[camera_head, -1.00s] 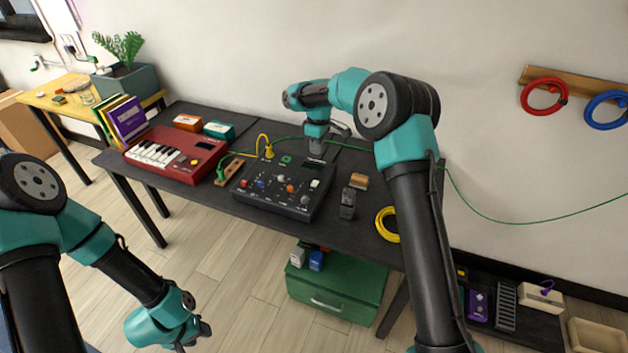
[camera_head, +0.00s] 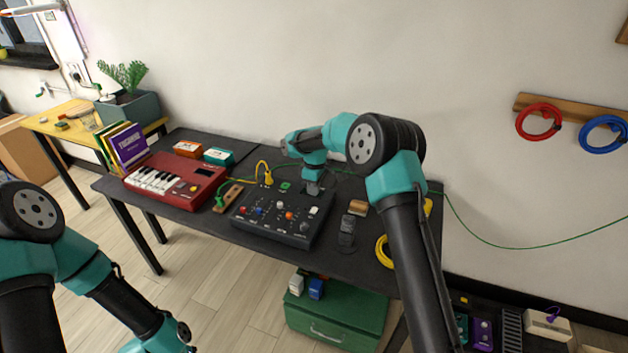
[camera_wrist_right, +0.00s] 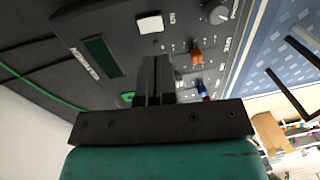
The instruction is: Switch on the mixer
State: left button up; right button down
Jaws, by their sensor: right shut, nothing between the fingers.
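The mixer (camera_head: 283,213) is a dark grey box with coloured knobs, lying on the black table in the head view. A white rocker or button (camera_head: 313,210) is near its right side; it also shows in the right wrist view (camera_wrist_right: 150,23). My right gripper (camera_head: 312,188) is shut and empty over the mixer's back right part. In the wrist view its fingers (camera_wrist_right: 155,72) point at the panel, between the dark display and the orange knob (camera_wrist_right: 196,57). I cannot tell whether the tips touch. My left arm is at lower left, its fingers cut off by the frame.
A red keyboard (camera_head: 176,180) stands left of the mixer. A black device (camera_head: 347,233) and a wooden block (camera_head: 358,207) lie to its right, near a yellow cable coil (camera_head: 383,251). A yellow plug (camera_head: 268,178) and cable stand at the mixer's back edge. A green cabinet (camera_head: 335,318) is below.

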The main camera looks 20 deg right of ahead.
aim_at(313, 212)
jog(key=f, duration=0.7)
jog(key=shift+s+a+f, duration=0.25)
jog(key=shift+s+f, duration=0.1)
